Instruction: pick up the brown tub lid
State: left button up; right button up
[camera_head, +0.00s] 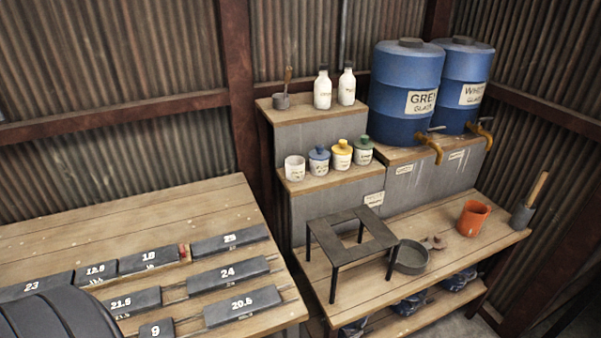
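A small brown object (433,243) lies on the lower wooden bench, just right of a grey round pan; it may be the brown tub lid, but it is too small to tell its shape surely. On the lower step stands a white tub (294,169) with no lid showing. Beside it stand a tub with a blue lid (319,160), one with a yellow lid (341,155) and one with a green lid (363,150). Neither of my grippers is in view.
A dark metal stand (350,243) and the grey pan (409,258) are left of the brown object. An orange bucket (473,218) stands to its right. Blue barrels (407,90) stand behind. Numbered dark blocks (228,273) cover much of the left table.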

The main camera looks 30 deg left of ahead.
aim_at(437, 242)
jog(key=i+l+u, duration=0.1)
jog(key=u, duration=0.4)
jog(key=i+l+u, duration=0.2)
jog(key=l, duration=0.25)
jog(key=i+l+u, duration=0.15)
jog(key=l, duration=0.35)
jog(key=l+u, duration=0.2)
jog(key=l, duration=0.3)
jog(key=i+l+u, duration=0.2)
jog(key=l, duration=0.3)
jog(key=k, duration=0.1)
